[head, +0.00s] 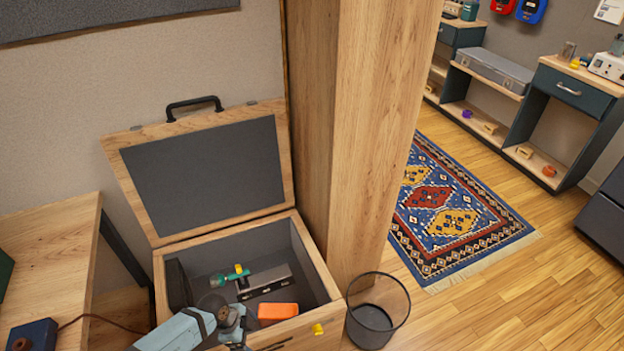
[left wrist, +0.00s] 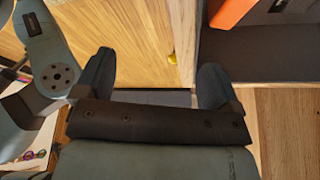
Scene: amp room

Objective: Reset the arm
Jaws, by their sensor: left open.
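My left arm (head: 180,330) comes in at the bottom of the head view, in front of an open wooden chest (head: 225,229) and overlapping its front edge. My left gripper (left wrist: 156,78) shows in the left wrist view with its two dark fingers spread apart. Nothing is between them but a view of the chest's wooden side (left wrist: 150,35) and a small yellow catch (left wrist: 172,58). The fingertips are not clear in the head view. My right gripper is in neither view.
The chest holds an orange block (head: 278,311), a grey metal piece (head: 268,281) and a green and yellow tool (head: 235,275). Its lid (head: 210,170) stands open. A mesh bin (head: 377,312) and wooden post (head: 365,130) are right of it; a table (head: 45,260) is left.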

